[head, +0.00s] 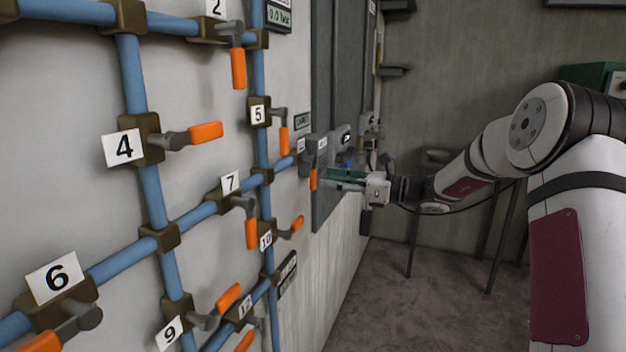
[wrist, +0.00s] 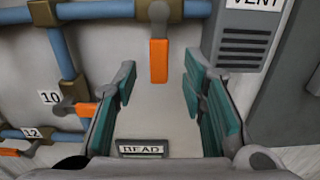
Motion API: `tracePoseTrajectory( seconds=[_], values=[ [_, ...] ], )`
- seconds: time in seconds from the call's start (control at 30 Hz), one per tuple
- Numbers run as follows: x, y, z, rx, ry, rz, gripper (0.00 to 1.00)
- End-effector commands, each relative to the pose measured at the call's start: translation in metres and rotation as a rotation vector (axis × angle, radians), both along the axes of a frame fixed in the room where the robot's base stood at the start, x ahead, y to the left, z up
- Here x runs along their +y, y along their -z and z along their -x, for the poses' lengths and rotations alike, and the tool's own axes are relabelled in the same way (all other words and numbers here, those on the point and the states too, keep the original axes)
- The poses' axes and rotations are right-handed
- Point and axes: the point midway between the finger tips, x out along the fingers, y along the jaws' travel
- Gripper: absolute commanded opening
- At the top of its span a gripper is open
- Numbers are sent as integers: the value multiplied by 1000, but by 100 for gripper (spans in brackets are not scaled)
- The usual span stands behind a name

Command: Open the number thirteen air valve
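In the wrist view an orange valve handle (wrist: 158,61) hangs straight down from its grey stem on a blue pipe. Its number is not in that view. In the head view what looks like the same handle (head: 313,180) hangs down at the pipes' far end; a small label (head: 301,145) near it is too small to read. I cannot read a thirteen anywhere. My gripper (wrist: 160,76) is open, its teal-padded fingers spread to the left and right of the handle's line with nothing held. In the head view my gripper (head: 328,179) is just right of the handle.
Valve ten's handle (wrist: 86,109) and valve twelve's handle (wrist: 10,152) lie to the left in the wrist view. A vent grille (wrist: 243,45) is at right and a lettered plate (wrist: 143,148) is below. Valves four (head: 205,132) and seven (head: 251,233) are nearer in the head view.

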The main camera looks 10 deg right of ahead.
Motion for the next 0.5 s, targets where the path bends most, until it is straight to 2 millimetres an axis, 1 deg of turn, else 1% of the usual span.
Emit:
tracePoseTrajectory(
  seconds=[0.03, 0.2, 0.4, 0.5],
  values=[
    [9, 0, -6, 0, -3, 0, 38],
    [31, 0, -21, -1, -3, 0, 38],
    [44, 0, -31, -1, -2, 1, 38],
    [46, 0, -33, 0, -1, 1, 38]
  ],
)
